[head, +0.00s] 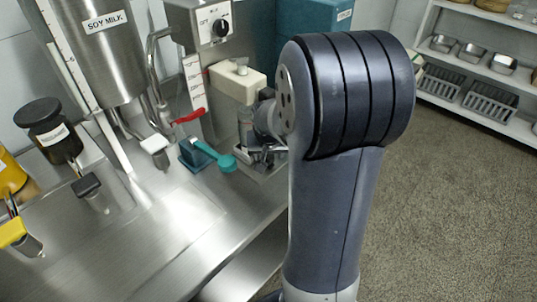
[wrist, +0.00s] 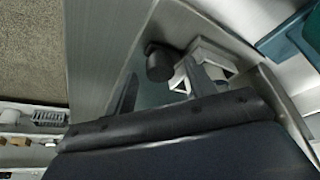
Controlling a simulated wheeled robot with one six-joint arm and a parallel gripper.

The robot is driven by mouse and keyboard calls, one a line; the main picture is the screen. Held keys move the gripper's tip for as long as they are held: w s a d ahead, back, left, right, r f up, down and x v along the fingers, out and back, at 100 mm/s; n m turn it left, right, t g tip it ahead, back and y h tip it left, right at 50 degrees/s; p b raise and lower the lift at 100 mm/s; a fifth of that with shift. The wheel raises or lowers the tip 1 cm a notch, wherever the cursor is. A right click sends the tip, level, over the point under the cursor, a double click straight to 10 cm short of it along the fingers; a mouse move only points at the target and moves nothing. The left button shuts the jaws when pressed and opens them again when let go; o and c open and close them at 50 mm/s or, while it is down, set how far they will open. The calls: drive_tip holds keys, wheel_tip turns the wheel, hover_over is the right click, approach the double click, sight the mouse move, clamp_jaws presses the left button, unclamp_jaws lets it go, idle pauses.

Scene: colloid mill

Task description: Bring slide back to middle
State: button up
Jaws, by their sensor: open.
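My gripper (wrist: 161,72) is open in the wrist view, with one dark finger on each side of the picture's middle. A dark round knob (wrist: 159,62) shows between the fingertips, apart from both; I cannot tell its depth. A pale angular bracket (wrist: 210,62) is behind the right finger. I cannot tell for sure which part is the slide. In the head view my gripper (head: 262,150) is low beside the machine, under a cream block (head: 237,84), and my arm partly hides that area.
A teal lever (head: 215,155) and a red handle (head: 188,117) stick out left of my gripper. The soy milk hopper (head: 103,45) stands at the back left. A steel counter (head: 150,235) has bare room in front. Shelves (head: 470,75) stand at the far right.

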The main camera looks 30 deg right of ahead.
drive_tip(key=shift+w+d+f, duration=0.1)
drive_tip(key=shift+w+f, duration=0.1)
drive_tip(key=shift+f, duration=0.25)
drive_tip(key=shift+c, duration=0.5)
clamp_jaws()
